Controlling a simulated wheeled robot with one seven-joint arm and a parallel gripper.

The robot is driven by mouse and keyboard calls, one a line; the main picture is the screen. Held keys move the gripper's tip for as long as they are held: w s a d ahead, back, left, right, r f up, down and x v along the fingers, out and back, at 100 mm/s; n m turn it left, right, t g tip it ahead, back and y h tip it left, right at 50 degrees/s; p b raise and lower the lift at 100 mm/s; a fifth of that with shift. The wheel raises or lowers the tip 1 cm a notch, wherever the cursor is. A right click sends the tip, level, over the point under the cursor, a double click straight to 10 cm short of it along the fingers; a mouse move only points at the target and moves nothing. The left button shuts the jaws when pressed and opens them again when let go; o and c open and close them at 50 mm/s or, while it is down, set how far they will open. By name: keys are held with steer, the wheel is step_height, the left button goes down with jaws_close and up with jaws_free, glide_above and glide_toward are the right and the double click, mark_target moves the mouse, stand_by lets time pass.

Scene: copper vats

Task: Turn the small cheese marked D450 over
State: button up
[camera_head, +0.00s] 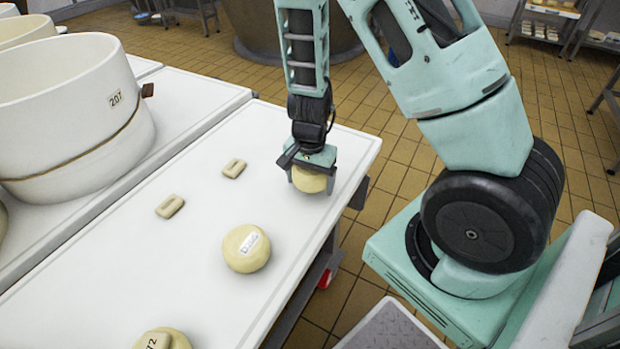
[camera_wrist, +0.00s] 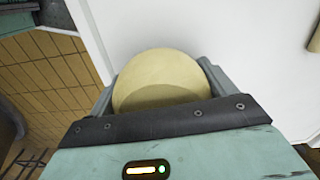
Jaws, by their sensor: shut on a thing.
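A small round pale-yellow cheese (camera_head: 308,180) is at the right part of the white table, between the fingers of my gripper (camera_head: 310,178). My gripper points down and is shut on this cheese. In the wrist view the same cheese (camera_wrist: 160,80) fills the space between the fingers, and its visible face is plain. I see no D450 mark on it. Another small round cheese (camera_head: 240,262) lies on the table with a white label facing up; the label's text is too small to read surely. I cannot tell whether the held cheese touches the table.
Two small tan blocks (camera_head: 233,168) (camera_head: 170,207) lie on the white table (camera_head: 120,270). A large white tub (camera_head: 60,110) tagged 207 stands at left. The table's right edge is close to my gripper.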

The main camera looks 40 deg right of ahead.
steer(key=shift+f+b, duration=0.55)
steer(key=shift+f, duration=0.05)
stand_by(0.6)
steer(key=o, duration=1.3)
steer(key=shift+c, duration=0.2)
steer(key=shift+r, duration=0.1)
step_height(320, 180, up, 17)
steer(key=p, duration=0.9)
steer(key=shift+r, duration=0.15)
